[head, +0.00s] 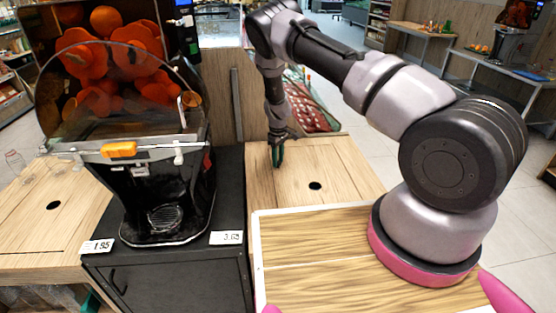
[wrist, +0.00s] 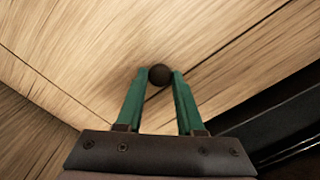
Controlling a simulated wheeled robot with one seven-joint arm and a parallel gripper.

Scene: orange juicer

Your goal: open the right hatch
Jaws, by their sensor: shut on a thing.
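The right hatch (head: 335,164) is part of the light wooden counter top to the right of the juicer, with a seam along its left side. My gripper (head: 278,163) points down at the wood near this seam in the head view. I cannot tell whether the hatch is raised at all.
The orange juicer (head: 165,165) stands on a black cabinet (head: 170,275) left of my gripper. A dark round spot (head: 315,185) marks the wood to the right of the fingers. A wooden counter (head: 30,235) lies left of the cabinet. A wooden panel (head: 222,95) stands behind.

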